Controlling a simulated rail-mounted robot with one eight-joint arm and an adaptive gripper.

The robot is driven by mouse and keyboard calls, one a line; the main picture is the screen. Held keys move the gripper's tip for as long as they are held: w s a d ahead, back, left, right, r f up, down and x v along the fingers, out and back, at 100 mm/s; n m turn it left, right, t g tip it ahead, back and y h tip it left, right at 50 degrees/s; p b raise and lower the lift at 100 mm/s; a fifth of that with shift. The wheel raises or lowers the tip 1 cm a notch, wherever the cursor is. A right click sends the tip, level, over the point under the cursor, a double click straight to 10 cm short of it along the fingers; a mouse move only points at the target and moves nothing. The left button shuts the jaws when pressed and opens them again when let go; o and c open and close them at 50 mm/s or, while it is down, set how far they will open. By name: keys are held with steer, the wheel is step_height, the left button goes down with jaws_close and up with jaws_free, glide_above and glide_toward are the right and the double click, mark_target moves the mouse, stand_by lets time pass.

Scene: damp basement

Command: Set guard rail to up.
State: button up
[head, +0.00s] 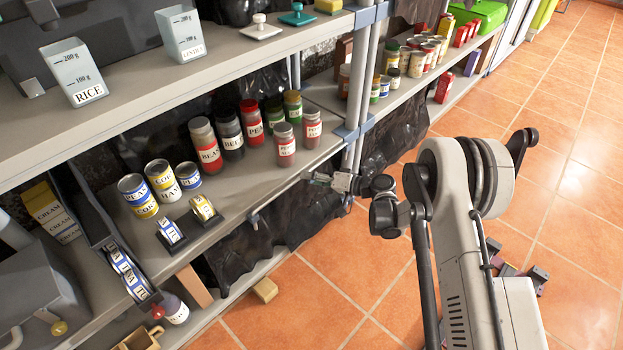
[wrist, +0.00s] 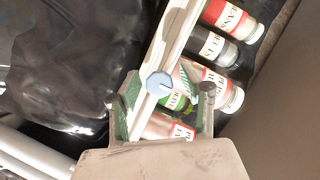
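The guard rail looks to be the pale bar (wrist: 176,48) running diagonally through the wrist view, with a round blue-grey knob (wrist: 160,84) on it. In the head view, the front edge of the middle shelf (head: 225,236) shows a small knob (head: 255,219); the rail is hard to separate from this edge there, and it does not stand up in front of the jars. My gripper (wrist: 160,97) is open, its green-padded fingers on either side of the bar. I cannot tell whether they touch it. In the head view, my gripper (head: 322,179) is small beside the shelf's right end.
Spice jars (head: 205,145) and cans (head: 138,193) stand on the middle shelf behind the edge. A shelf post (head: 357,95) with blue brackets rises near my gripper. Black plastic sheeting (wrist: 65,65) hangs close by. The tiled floor (head: 330,300) in front is mostly clear.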

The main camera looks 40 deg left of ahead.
jaws_close()
step_height(320, 180, up, 7)
steer(key=shift+f+p, duration=0.2)
steer(key=shift+p, duration=0.65)
steer(key=shift+w, duration=0.1)
steer(key=shift+o, duration=0.6)
jaws_free()
steer(key=shift+d, duration=0.1)
steer(key=v, duration=1.1)
steer(key=shift+d+r, duration=0.25)
steer(key=shift+d, duration=0.1)
